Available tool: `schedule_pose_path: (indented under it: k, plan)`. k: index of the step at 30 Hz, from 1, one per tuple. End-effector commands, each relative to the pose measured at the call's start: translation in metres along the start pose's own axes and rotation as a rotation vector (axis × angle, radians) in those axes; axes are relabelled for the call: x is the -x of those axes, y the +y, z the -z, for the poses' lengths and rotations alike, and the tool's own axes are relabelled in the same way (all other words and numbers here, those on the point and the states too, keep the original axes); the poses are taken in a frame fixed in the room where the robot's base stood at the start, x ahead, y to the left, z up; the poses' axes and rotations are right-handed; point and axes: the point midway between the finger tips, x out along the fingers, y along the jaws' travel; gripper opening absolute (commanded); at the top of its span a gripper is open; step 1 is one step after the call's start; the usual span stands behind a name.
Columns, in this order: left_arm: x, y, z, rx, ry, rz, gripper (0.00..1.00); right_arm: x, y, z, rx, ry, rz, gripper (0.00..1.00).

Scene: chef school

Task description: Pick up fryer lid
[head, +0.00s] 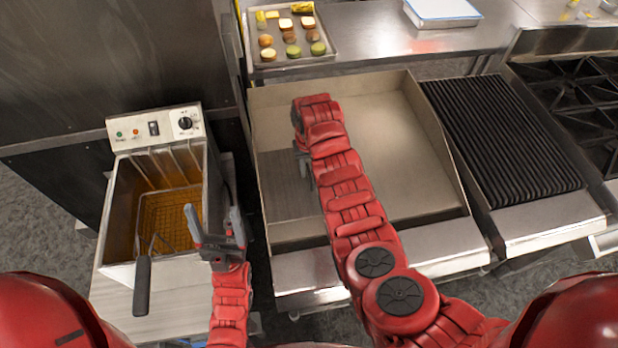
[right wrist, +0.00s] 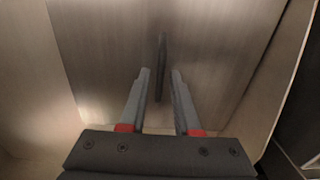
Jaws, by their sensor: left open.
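The fryer lid (head: 285,201) appears as a flat grey-brown metal panel lying in the left part of the griddle tray. My right arm hides part of it. In the right wrist view the lid (right wrist: 110,50) fills the middle, with a dark upright bar handle (right wrist: 162,52) on it. My right gripper (right wrist: 161,73) is open and empty over the lid, its fingertips apart on either side of the handle's near end. It is mostly hidden in the head view (head: 303,165). My left gripper (head: 213,220) is open and empty at the fryer's right edge.
The fryer (head: 118,205) stands at left, uncovered, with a wire basket (head: 170,215) inside and its black handle (head: 142,285) sticking out in front. The griddle has raised walls (head: 440,140). A food tray (head: 325,45) is behind; a ribbed grill (head: 500,140) is at right.

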Motion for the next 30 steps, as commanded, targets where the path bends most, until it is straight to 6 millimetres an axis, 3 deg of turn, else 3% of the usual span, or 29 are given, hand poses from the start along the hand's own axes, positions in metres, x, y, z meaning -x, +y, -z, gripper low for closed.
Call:
schedule_pose_path:
  k: [1,5,30]
  plan:
    - [0.0,0.0,0.0,0.0,0.0,0.0,0.77,0.0,0.0,0.0,0.0,0.0,0.0,0.2]
    - [0.0001,0.0,0.0,0.0,0.0,0.0,0.77,0.0001,0.0,0.0,0.0,0.0,0.0,0.0]
    - [0.0,0.0,0.0,0.0,0.0,0.0,0.77,0.0004,0.0,0.0,0.0,0.0,0.0,0.0]
